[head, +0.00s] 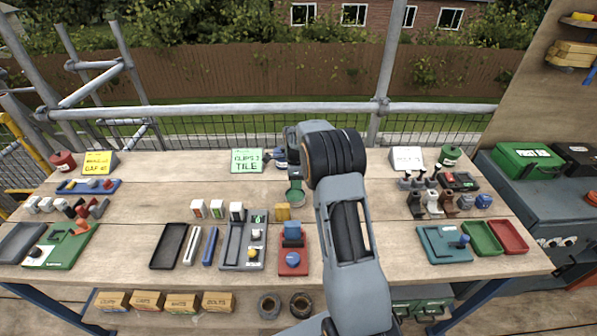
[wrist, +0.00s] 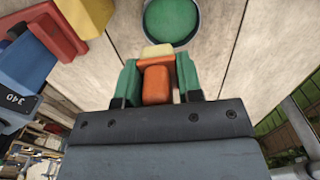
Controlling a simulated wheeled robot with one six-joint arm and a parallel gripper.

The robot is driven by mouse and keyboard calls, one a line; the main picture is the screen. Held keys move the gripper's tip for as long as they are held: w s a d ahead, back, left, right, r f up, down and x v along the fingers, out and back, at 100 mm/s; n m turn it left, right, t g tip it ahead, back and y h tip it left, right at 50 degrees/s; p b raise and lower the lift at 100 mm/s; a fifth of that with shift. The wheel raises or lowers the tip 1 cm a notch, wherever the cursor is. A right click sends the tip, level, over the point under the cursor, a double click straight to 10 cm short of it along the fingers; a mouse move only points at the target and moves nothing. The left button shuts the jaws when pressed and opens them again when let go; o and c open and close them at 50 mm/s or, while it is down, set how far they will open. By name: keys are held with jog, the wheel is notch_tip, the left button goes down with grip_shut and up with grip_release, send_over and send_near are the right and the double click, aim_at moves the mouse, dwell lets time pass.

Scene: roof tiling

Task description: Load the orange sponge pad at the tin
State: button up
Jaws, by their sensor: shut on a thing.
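My gripper (wrist: 157,78) shows in the wrist view with its green fingers shut on the orange sponge pad (wrist: 156,86). The pad has an orange body and a pale cream end (wrist: 157,50) pointing away from the wrist. The round tin (wrist: 172,20), with a grey rim and a green inside, lies just beyond the cream end. I cannot tell whether they touch. In the head view the tin (head: 294,198) stands on the table left of my arm. My arm hides most of the gripper and the pad there.
A yellow block (head: 283,212) and a red stand with blue parts (head: 293,262) are close to the tin, on its near side. A grey tray (head: 243,255) is left of them. A green "TILE" sign (head: 247,160) stands behind. Bare planks lie left of the tin.

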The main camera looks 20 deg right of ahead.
aim_at(295, 196)
jog(key=shift+w+f, duration=0.2)
jog(key=shift+w, duration=0.25)
jog(key=shift+w+d, duration=0.1)
jog(key=shift+w, duration=0.2)
jog(key=shift+f+b, duration=2)
jog(key=shift+f, duration=0.95)
jog(key=shift+f+b, duration=0.45)
jog(key=shift+f, duration=0.1)
jog(key=shift+r, duration=0.15)
jog(key=shift+r+p, duration=2.1)
jog(key=shift+r, duration=1.3)
